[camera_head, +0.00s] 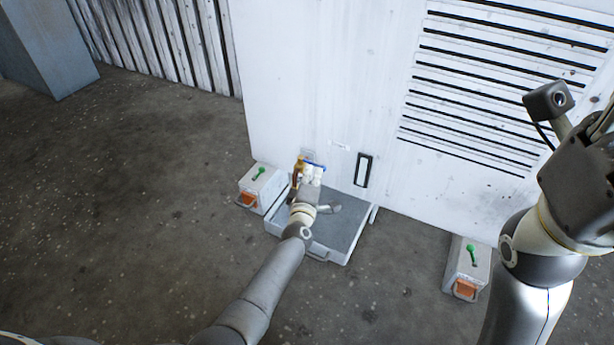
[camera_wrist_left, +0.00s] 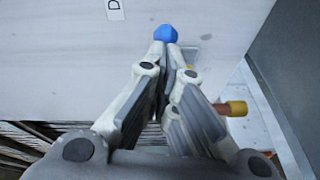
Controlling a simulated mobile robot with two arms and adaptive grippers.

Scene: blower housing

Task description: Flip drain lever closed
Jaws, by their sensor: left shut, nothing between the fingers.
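A blue lever end (camera_wrist_left: 166,33) shows at the fingertips of my left gripper (camera_wrist_left: 172,52) in the left wrist view. The fingers are shut with nothing between them. The blue end is just beyond the tips; I cannot tell whether they touch. A brass-coloured fitting (camera_wrist_left: 237,108) sticks out to the right of the fingers. In the head view my left gripper (camera_head: 311,176) is low at the white housing wall, beside the brass part (camera_head: 298,170), and hides most of the lever. My right gripper (camera_head: 600,130) is at the right edge, partly cut off, away from the lever.
A grey tray (camera_head: 345,225) lies on the floor below my left gripper. Small boxes with green levers stand left (camera_head: 262,185) and right (camera_head: 467,270) of it. A black handle (camera_head: 363,170) and louvres (camera_head: 490,90) are on the white wall. The floor at left is clear.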

